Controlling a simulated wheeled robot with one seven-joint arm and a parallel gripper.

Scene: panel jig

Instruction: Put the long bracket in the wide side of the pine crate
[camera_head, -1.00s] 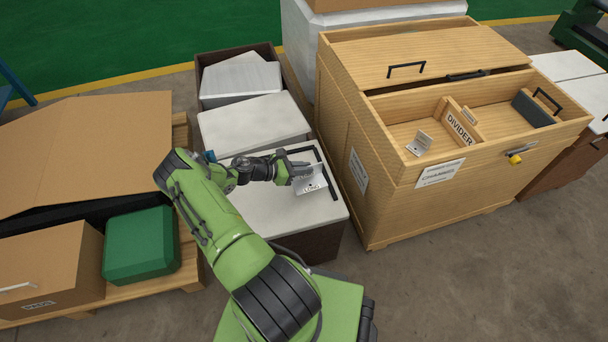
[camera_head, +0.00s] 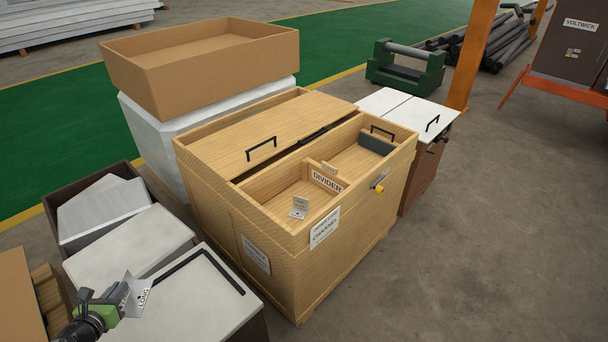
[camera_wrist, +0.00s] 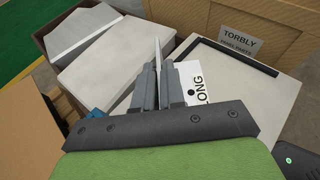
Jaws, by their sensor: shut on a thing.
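My gripper (camera_head: 121,296) is shut on the long bracket (camera_head: 138,300), a pale angle piece marked LONG, at the lower left of the head view. In the wrist view, my gripper's fingers (camera_wrist: 158,82) point forward and the bracket (camera_wrist: 196,84) stands out at their right, partly hidden by them. The pine crate (camera_head: 285,258) stands in the middle of the head view, to the right of my gripper. Its front channel is open and split by a divider (camera_head: 326,180). A small pale bracket (camera_head: 299,208) sits left of the divider.
A pine lid (camera_head: 245,140) with a black handle covers the crate's back part. A dark grey block (camera_head: 376,145) sits at the channel's right end. A white-topped bin (camera_head: 200,300) lies below my gripper, beside the crate. A cardboard tray (camera_head: 200,75) stands behind. Floor at right is clear.

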